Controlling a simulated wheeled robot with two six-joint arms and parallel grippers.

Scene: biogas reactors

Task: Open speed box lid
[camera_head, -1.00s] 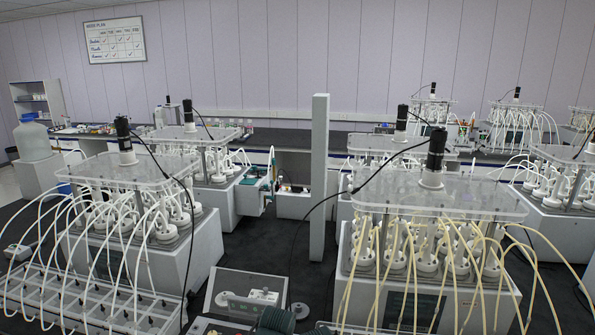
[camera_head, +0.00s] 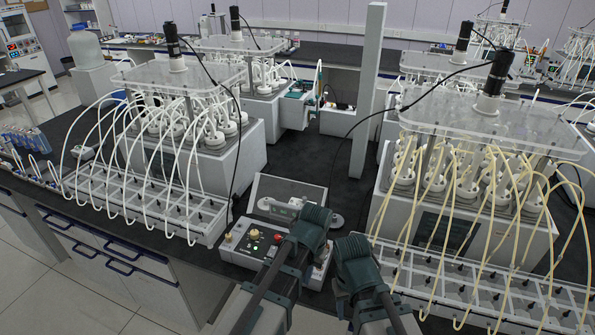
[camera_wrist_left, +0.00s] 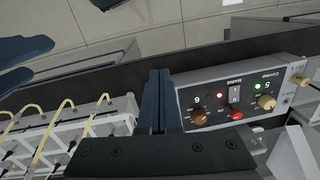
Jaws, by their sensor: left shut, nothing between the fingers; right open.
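The speed box (camera_head: 252,243) is a light control box on the bench, with knobs and a red emergency-type button on its top. A tilted grey panel (camera_head: 290,190) stands at its rear; I cannot tell surely whether this is the lid. In the left wrist view the box front (camera_wrist_left: 218,88) shows knobs, a switch and red and green lights. My left gripper (camera_head: 312,222) is over the box's right part, shut and empty; its fingers (camera_wrist_left: 155,90) show beside the box front. My right gripper (camera_head: 350,248) is to the right, its open fingers (camera_wrist_left: 22,62) at upper left.
Reactor units stand on both sides, one with white hoses (camera_head: 170,130) and one with yellow hoses (camera_head: 470,180). Tube racks (camera_head: 140,205) flank the box. A grey post (camera_head: 368,90) rises behind. Dark bench top is free behind the box.

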